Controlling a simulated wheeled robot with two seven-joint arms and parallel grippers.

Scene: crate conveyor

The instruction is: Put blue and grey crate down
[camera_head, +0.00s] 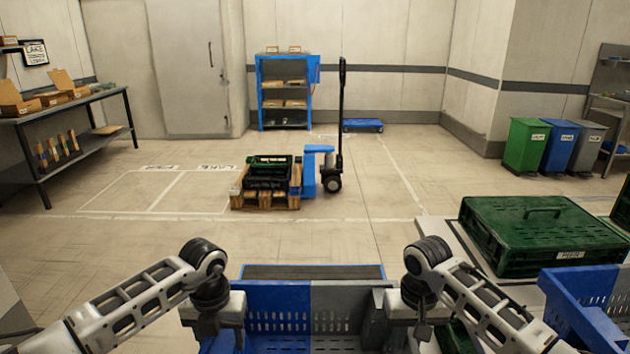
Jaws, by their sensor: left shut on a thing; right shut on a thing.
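The blue and grey crate (280,302) is at the bottom centre of the head view, close to my body. Its left part is blue and its right part is grey, with slotted walls. My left gripper (232,308) is shut on its left side. My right gripper (388,308) is shut on its right side. The fingertips are largely hidden by the wrists and the crate walls. The crate's bottom is cut off by the frame edge, so I cannot tell what is under it.
A green lidded crate (545,262) sits on a light surface (440,237) at right, with a blue crate (590,310) in front. A pallet (265,201) with black crates stands by a blue pallet jack (310,172) on the floor. A workbench (70,108) stands left.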

